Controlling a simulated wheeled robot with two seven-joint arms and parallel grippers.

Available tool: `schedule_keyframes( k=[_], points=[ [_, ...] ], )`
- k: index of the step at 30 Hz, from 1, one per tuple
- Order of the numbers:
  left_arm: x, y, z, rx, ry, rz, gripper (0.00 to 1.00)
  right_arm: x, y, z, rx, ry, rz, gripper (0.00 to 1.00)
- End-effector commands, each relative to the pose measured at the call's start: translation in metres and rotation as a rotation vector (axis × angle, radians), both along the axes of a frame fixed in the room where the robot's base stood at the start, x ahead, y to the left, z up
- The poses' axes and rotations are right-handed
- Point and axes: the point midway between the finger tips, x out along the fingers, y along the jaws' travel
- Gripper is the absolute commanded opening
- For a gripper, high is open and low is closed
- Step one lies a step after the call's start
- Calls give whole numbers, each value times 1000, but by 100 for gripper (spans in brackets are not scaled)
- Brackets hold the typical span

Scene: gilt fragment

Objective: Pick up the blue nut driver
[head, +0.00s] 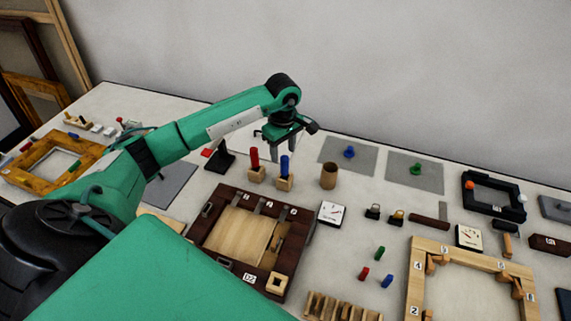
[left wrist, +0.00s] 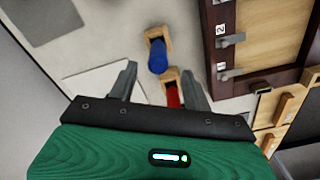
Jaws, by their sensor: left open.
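The blue nut driver (head: 285,166) stands upright in a small wooden block (head: 284,183) behind the dark wooden frame. In the left wrist view its blue handle (left wrist: 157,58) shows just beyond and between the fingertips. A red-handled driver (head: 255,158) stands in its own block to its left; it also shows in the left wrist view (left wrist: 173,96), between the fingers lower in the picture. My left gripper (head: 278,147) is open and empty, pointing down above the two drivers. I see no contact with the blue handle. My right gripper is not in view.
The dark wooden frame (head: 278,286) with a light panel lies in front. A black stand (head: 220,157) is to the left. Grey mats (head: 335,160) lie behind, and a wall closes the table's back.

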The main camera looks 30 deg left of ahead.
Motion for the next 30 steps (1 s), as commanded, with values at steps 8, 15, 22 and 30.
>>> schedule_keyframes(
  k=[8, 15, 22, 30],
  points=[
    [0, -1, -21, 0, 1, 0, 50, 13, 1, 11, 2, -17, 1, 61],
    [1, -4, -44, -2, 4, 1, 50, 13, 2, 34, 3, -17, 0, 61],
    [2, -3, -69, -1, 0, 1, 50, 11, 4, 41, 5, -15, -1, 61],
    [2, -3, -71, 0, -1, 1, 42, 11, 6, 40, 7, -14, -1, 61]
  ],
)
